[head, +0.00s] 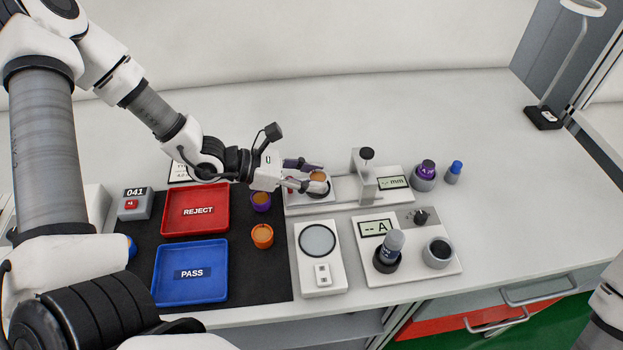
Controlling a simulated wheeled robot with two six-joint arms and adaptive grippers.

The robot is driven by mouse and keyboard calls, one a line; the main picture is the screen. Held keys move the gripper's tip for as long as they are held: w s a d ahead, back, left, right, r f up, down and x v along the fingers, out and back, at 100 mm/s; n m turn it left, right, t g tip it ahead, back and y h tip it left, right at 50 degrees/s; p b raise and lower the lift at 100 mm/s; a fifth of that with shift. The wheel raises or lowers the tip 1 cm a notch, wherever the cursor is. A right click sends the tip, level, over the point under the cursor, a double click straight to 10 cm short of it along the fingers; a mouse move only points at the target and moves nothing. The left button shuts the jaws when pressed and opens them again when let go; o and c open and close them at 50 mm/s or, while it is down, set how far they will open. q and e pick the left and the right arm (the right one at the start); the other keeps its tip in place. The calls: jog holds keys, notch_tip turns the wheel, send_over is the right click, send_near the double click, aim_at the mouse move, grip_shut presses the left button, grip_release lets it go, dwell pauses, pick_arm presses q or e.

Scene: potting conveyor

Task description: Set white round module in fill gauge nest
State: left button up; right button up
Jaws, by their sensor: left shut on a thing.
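My left gripper (308,184) is shut on a round module (317,176) with an amber-brown top; the fingers hide most of its sides, so its white body barely shows. It is over the left end of the fill gauge (347,189), a pale base with an upright post and a "-- mm" display. A dark round rim, which looks like the gauge nest (320,194), shows just beneath the fingers. I cannot tell whether the module is seated or held slightly above it. My right gripper is out of view.
The red REJECT tray (223,211) and blue PASS tray (222,274) lie on a dark mat, with purple (261,202) and orange (262,237) modules beside them. A round-plate device (320,278) and an "A" meter (409,272) stand in front.

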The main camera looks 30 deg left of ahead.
pick_arm(q)
jog(key=shift+w+f, duration=0.15)
jog(key=shift+f, duration=0.3)
jog(key=shift+f, duration=0.2)
jog(key=o, duration=1.1)
